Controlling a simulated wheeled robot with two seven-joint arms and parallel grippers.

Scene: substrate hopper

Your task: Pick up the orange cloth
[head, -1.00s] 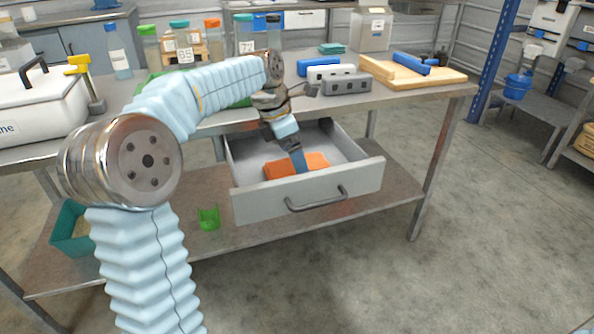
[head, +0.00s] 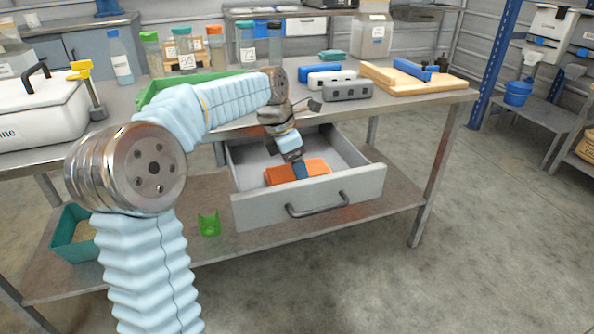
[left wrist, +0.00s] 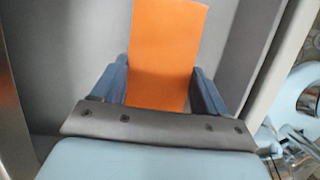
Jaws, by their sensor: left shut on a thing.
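The orange cloth (head: 283,174) lies folded flat in the open grey drawer (head: 350,188) under the workbench. My left gripper (head: 301,172) reaches down into the drawer and is shut on the cloth. In the left wrist view the cloth (left wrist: 165,55) stands between the two blue fingers of my left gripper (left wrist: 160,88), one at each side of it. The fingertips are partly hidden by the cloth in the head view. I cannot tell whether the cloth still touches the drawer floor. My right gripper is not in view.
The drawer's front panel with its handle (head: 318,205) stands out in front of the bench. The bench top (head: 330,110) above holds bottles, a green tray, grey and blue blocks and a wooden board (head: 420,82). A green holder (head: 209,224) stands on the lower shelf.

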